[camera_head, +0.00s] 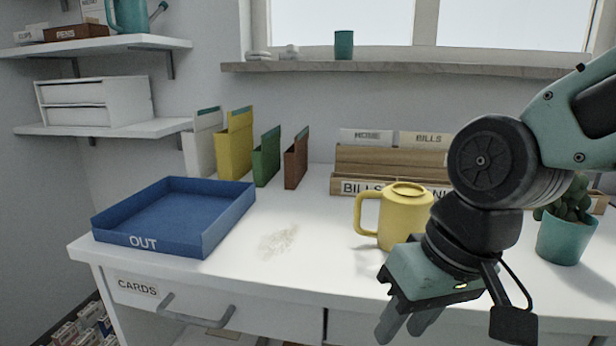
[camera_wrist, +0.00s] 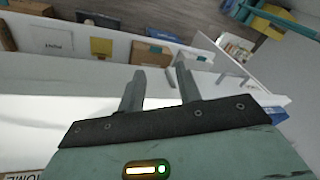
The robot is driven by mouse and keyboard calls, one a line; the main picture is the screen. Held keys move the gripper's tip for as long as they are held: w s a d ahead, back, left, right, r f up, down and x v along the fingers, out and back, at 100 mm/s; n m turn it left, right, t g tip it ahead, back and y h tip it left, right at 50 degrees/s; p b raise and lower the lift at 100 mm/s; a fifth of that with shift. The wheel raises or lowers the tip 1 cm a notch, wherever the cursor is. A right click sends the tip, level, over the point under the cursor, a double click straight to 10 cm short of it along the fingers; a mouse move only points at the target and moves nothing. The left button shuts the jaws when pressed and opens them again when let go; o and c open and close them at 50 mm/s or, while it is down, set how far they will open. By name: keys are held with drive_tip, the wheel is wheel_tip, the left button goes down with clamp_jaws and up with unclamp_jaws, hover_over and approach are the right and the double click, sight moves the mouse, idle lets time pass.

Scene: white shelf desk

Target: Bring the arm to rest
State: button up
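My gripper (camera_head: 405,327) hangs at the front edge of the white desk (camera_head: 330,285), in front of the yellow mug (camera_head: 406,218), with its fingers pointing down. In the wrist view my gripper (camera_wrist: 160,70) shows its two fingers apart with nothing between them. The arm reaches in from the right and hides part of the desk and the wooden sorter. Whether the gripper touches the desk edge cannot be told.
A blue OUT tray (camera_head: 128,242) stands at the left, with several upright folders (camera_head: 235,145) behind it. A wooden sorter (camera_head: 375,158) stands at the back. A potted cactus (camera_head: 566,238) is close to the arm at the right. Pale crumbs (camera_head: 279,240) lie mid-desk.

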drive_tip(key=s+d+f+n+g+h, duration=0.2)
drive_tip(key=s+d+f+n, duration=0.15)
drive_tip(key=s+f, duration=0.4)
wheel_tip(320, 180, up, 27)
drive_tip(key=p, duration=2.5)
drive_tip(key=shift+s+a+r+t+p, duration=0.2)
drive_tip(key=shift+a+t+p, duration=0.1)
drive_tip(key=shift+p, duration=0.1)
